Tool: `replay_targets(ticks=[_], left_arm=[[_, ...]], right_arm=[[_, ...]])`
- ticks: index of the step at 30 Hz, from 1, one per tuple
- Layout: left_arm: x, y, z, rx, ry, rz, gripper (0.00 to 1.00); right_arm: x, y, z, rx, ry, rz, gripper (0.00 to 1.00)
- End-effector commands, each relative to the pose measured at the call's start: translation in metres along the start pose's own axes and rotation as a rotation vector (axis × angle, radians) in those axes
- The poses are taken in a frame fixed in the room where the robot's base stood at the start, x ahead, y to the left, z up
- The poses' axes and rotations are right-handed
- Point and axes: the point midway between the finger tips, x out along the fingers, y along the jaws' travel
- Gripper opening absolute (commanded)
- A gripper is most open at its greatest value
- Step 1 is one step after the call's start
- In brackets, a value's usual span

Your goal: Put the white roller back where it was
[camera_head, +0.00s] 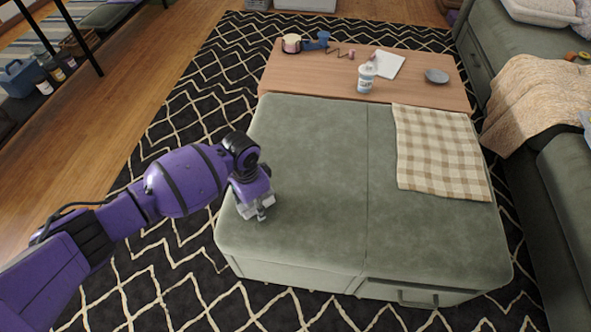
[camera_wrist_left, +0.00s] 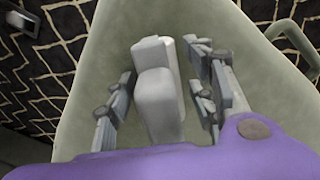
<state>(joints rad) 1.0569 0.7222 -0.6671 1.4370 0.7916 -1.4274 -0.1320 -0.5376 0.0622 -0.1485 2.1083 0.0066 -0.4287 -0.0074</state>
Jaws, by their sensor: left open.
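A white, blocky object (camera_wrist_left: 158,92), which looks like the white roller, lies on the green ottoman (camera_head: 310,190) between the fingers of my left gripper in the left wrist view. My left gripper (camera_head: 258,208) is low over the left part of the ottoman, pointing down. It also shows in the left wrist view (camera_wrist_left: 165,105), with its fingers apart on both sides of the white object and gaps visible. In the head view the fingers mostly hide this object. My right gripper is in neither view.
A checked cloth (camera_head: 440,150) covers the ottoman's right side. Behind is a wooden table (camera_head: 330,85) with a white tub (camera_head: 366,80), paper (camera_head: 388,64), grey dish (camera_head: 436,76) and blue device (camera_head: 316,42). The ottoman's middle is clear. A green sofa (camera_head: 560,180) stands right.

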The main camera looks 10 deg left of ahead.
Motion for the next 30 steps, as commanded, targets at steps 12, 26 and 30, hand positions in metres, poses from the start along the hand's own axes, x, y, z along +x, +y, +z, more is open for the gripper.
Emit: replay_targets(ticks=[12,26,30], left_arm=[[-0.036,0.000,0.000,0.000,0.002,-0.001,0.50],[-0.118,0.000,0.000,0.000,0.001,0.000,0.50],[-0.124,0.000,0.000,0.000,-0.001,0.002,0.50]], right_arm=[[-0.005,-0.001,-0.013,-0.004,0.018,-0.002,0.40],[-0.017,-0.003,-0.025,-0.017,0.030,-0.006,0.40],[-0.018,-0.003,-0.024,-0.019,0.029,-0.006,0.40]])
